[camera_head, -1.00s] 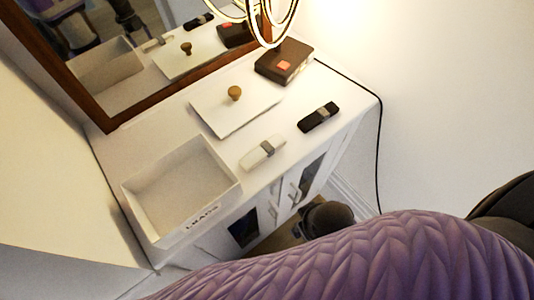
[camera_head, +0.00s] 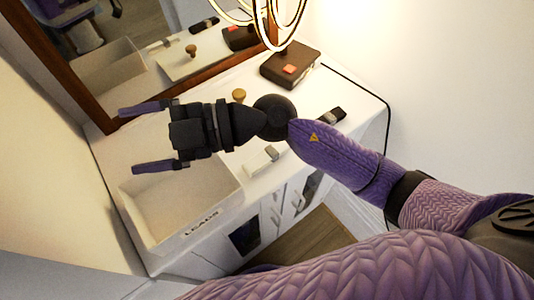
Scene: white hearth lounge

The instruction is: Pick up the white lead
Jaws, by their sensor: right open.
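The white lead (camera_head: 262,160) is a small rolled white strap with a grey band. It lies on the white cabinet top, just right of the open white box (camera_head: 212,222) labelled LEADS. My right arm partly covers it from above. My right gripper (camera_head: 150,138) is open and empty, its two purple fingers pointing left above the back part of the box. A black lead (camera_head: 332,116) lies to the right, partly behind my right arm. My left gripper is not in view.
A dark brown box (camera_head: 290,64) with an orange patch stands at the back right. A wooden knob (camera_head: 239,95) shows behind my wrist; its white lid is mostly hidden. A framed mirror (camera_head: 120,60) and a looped lamp (camera_head: 285,20) border the back.

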